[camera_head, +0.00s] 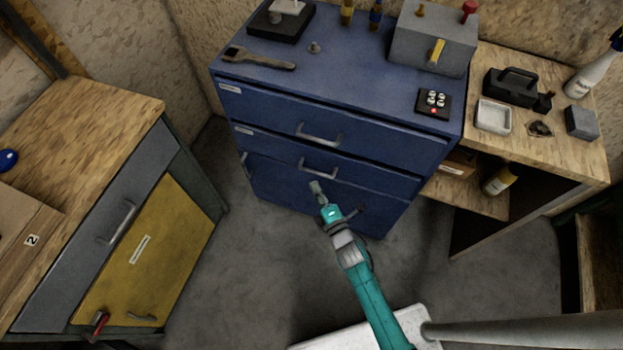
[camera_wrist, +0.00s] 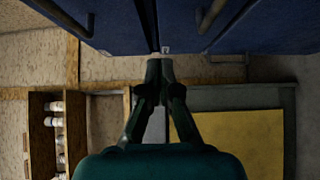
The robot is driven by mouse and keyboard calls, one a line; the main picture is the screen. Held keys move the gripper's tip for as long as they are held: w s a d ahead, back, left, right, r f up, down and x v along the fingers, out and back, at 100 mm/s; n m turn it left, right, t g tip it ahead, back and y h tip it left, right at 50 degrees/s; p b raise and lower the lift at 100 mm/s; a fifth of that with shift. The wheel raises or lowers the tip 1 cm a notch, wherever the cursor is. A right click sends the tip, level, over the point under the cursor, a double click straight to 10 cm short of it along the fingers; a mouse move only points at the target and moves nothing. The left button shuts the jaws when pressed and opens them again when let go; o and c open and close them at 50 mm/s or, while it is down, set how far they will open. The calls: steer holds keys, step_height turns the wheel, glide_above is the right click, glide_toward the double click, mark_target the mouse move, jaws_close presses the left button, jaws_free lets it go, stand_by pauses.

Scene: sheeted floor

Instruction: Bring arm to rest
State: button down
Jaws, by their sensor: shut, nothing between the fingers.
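My teal arm reaches up from the bottom of the head view, over a white surface at the lower edge. My gripper (camera_head: 316,187) is at its end, in front of the lower drawers of the blue cabinet (camera_head: 275,105). In the wrist view my gripper (camera_wrist: 159,66) has its fingertips together and nothing shows between them. The blue cabinet front (camera_wrist: 180,22) fills the top of that view, just beyond the fingertips. I cannot tell whether they touch it.
A workbench with a yellow door (camera_head: 150,255) stands at the left. A wooden shelf unit (camera_head: 560,135) with a spray bottle (camera_head: 592,72) and a black caddy (camera_head: 510,85) stands at the right. A wrench (camera_head: 258,59) and grey box (camera_head: 432,38) lie on the cabinet. Grey floor (camera_head: 240,230) is clear between.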

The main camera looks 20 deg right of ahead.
steer(key=shift+s, duration=0.3)
steer(key=s+d+r+m+h, duration=0.1)
steer(key=s+r+m, duration=0.15)
steer(key=s, duration=0.55)
steer(key=s+d+r+m+g, duration=0.1)
steer(key=s+m, duration=0.3)
steer(key=s, duration=0.3)
steer(key=s+d+r+m+h, duration=0.1)
steer(key=s+r+m, duration=0.15)
steer(key=s, duration=0.55)
steer(key=s+d+r+m+g, duration=0.2)
steer(key=s+r+m, duration=0.8)
steer(key=s+r, duration=0.4)
steer(key=shift+s+r+m+h, duration=0.25)
steer(key=shift+r+m+h, duration=0.15)
steer(key=shift+r, duration=0.35)
